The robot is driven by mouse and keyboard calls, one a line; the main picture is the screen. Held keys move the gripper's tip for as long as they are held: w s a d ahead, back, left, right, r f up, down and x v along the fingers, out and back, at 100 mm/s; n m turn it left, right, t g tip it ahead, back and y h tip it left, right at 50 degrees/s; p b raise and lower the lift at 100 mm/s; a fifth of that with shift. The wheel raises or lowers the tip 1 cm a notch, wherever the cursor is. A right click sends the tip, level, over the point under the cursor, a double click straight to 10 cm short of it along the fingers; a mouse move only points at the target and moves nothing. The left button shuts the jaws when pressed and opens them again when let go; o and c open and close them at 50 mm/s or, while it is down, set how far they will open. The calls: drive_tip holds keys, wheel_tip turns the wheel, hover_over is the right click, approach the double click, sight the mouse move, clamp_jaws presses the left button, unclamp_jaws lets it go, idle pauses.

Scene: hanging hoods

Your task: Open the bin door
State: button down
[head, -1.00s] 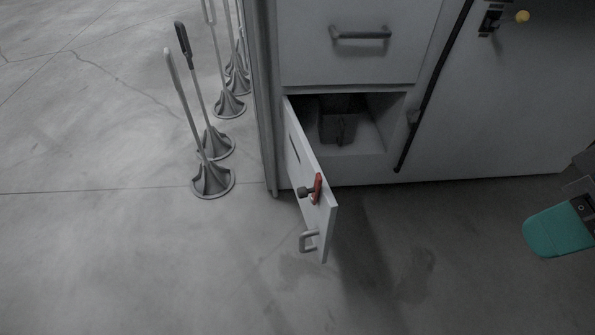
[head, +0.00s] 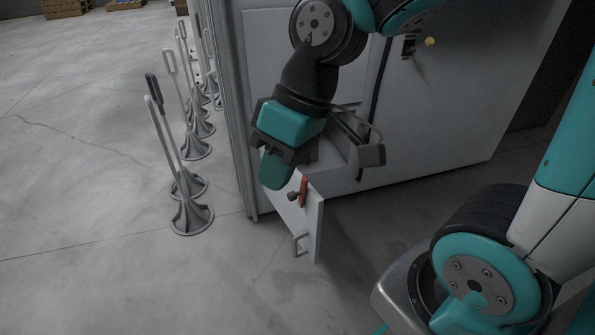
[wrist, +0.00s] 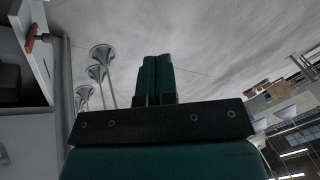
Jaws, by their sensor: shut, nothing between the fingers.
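The bin door (head: 313,224) is a pale panel at the foot of the grey cabinet, swung well out from it. It carries a red latch handle (head: 303,191) and a grey pull handle (head: 299,244). In the wrist view the red handle (wrist: 32,34) shows at the upper left. My gripper (head: 274,172) is over the door's upper part in the head view and hides some of it and the bin opening. Its teal fingers (wrist: 156,75) are together and empty in the wrist view. I cannot tell whether it touches the door.
The cabinet (head: 455,105) stands behind the door, with a yellow knob (head: 430,42) on its right part. Several stands with upright handles (head: 190,215) line the floor at left. The floor in front of the door is clear.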

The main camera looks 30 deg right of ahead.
drive_tip(key=w+d+m+p, duration=0.2)
drive_tip(key=w+d+p, duration=0.2)
drive_tip(key=w+d, duration=0.4)
drive_tip(key=w+d+f+m+t+p, duration=0.2)
drive_tip(key=d+f+p, duration=0.2)
drive_tip(key=d+f, duration=0.45)
drive_tip(key=w+d+f+m+t+p, duration=0.2)
drive_tip(key=w+d+f+t+p, duration=0.3)
drive_tip(key=d, duration=0.7)
drive_tip(key=w+a+f+g+b, duration=0.1)
drive_tip(key=a+f+g+b, duration=0.1)
drive_tip(key=a+f, duration=0.6)
drive_tip(key=shift+w+a+f+y, duration=0.35)
drive_tip(key=shift+w+f+y, duration=0.05)
drive_tip(key=shift+f, duration=0.05)
